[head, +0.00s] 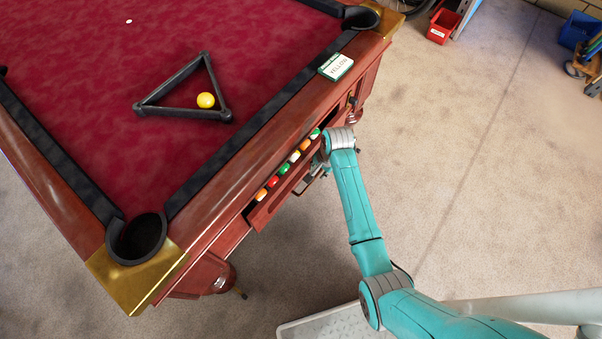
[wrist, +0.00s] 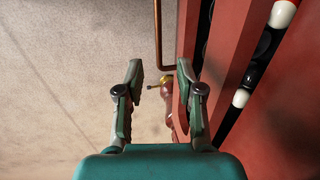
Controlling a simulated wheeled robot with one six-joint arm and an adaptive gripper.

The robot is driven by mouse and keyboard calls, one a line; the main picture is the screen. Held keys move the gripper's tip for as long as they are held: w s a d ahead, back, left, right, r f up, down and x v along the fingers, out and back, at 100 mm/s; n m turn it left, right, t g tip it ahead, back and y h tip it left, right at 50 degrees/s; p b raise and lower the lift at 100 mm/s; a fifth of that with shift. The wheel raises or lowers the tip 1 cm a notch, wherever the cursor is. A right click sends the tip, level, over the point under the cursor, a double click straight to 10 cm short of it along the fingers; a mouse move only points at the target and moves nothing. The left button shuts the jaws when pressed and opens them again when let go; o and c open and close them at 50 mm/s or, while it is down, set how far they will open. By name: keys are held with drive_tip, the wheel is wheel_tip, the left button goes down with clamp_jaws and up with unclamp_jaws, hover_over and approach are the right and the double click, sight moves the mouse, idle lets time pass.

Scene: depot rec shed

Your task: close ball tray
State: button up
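The ball tray (head: 262,215) is a red-brown wooden drawer pulled out from the side of the pool table, with a row of coloured balls (head: 283,169) in it. In the wrist view the tray front (wrist: 203,45) runs along the right, with balls (wrist: 241,97) behind it. A thin copper-coloured handle (wrist: 158,45) stands out from the front. My gripper (wrist: 161,72) is open and empty beside the tray front, the handle showing between its fingertips. I cannot tell whether the right finger touches the front. In the head view my wrist partly hides the gripper (head: 322,168).
The pool table (head: 75,75) has red cloth, a black triangle rack (head: 168,112) and a yellow ball (head: 205,100). A "YELLOW" box (head: 336,67) sits on the rail. A turned table leg (head: 222,279) stands near the tray. The concrete floor (head: 470,190) right of the table is clear.

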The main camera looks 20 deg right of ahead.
drive_tip(key=f, duration=0.3)
drive_tip(key=w+f, duration=0.1)
drive_tip(key=f, duration=0.3)
drive_tip(key=a+f, duration=0.1)
drive_tip(key=f, duration=0.2)
drive_tip(key=shift+w+a+f, duration=0.1)
drive_tip(key=shift+w+f, duration=0.2)
clamp_jaws()
